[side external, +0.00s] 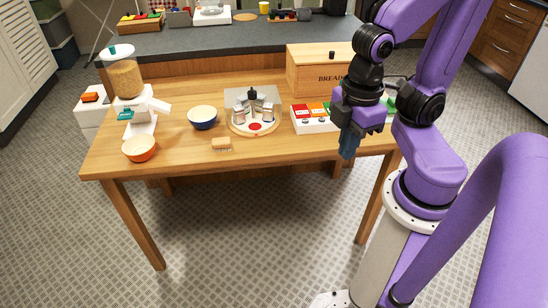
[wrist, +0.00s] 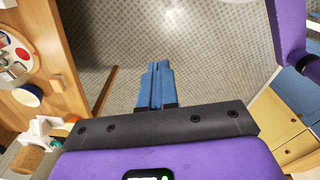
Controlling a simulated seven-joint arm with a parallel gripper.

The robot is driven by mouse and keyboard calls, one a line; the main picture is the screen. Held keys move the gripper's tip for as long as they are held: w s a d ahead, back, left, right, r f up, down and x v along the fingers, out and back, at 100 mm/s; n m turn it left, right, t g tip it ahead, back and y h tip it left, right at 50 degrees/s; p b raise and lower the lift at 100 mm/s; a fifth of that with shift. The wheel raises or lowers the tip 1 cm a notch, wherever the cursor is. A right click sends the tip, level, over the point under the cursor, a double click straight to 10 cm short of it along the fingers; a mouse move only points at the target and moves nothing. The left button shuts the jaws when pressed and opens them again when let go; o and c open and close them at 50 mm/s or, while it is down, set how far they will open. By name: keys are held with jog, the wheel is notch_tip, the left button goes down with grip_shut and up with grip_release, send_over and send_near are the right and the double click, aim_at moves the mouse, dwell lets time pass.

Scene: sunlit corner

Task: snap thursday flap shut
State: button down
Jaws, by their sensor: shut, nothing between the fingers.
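A white box with coloured flaps (side external: 314,126) stands on the right part of the wooden table in the side external view. Red, orange and green flaps show at its left end, and a bit of green shows right of my arm. My arm hides much of its right part, and I cannot read which flap is Thursday or tell whether it is open. My gripper (side external: 348,146) points down in front of the box, near the table's front edge. Its blue fingers are together and empty, also in the wrist view (wrist: 157,85). The box is not recognisable in the wrist view.
A wooden bread box (side external: 312,70) stands behind the flap box.

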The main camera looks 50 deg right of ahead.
dwell(0.5)
jog(key=w+d+r+m, duration=0.1)
jog(key=w, duration=1.6)
jog(key=w+d+f+m, duration=0.1)
jog(key=w+d+f, duration=0.1)
jog(key=w+d, duration=0.8)
jog(key=w+d+f+m, duration=0.15)
jog(key=w+d, duration=0.35)
jog(key=d, duration=0.8)
jog(key=s+d+f, duration=0.3)
jog(key=d, duration=0.7)
jog(key=s+d+f, duration=0.2)
jog(key=d, duration=0.7)
jog(key=s+d+f, duration=0.3)
jog(key=d, duration=0.7)
notch_tip(320, 180, down, 7)
jog(key=shift+d+r, duration=0.15)
jog(key=shift+d, duration=0.1)
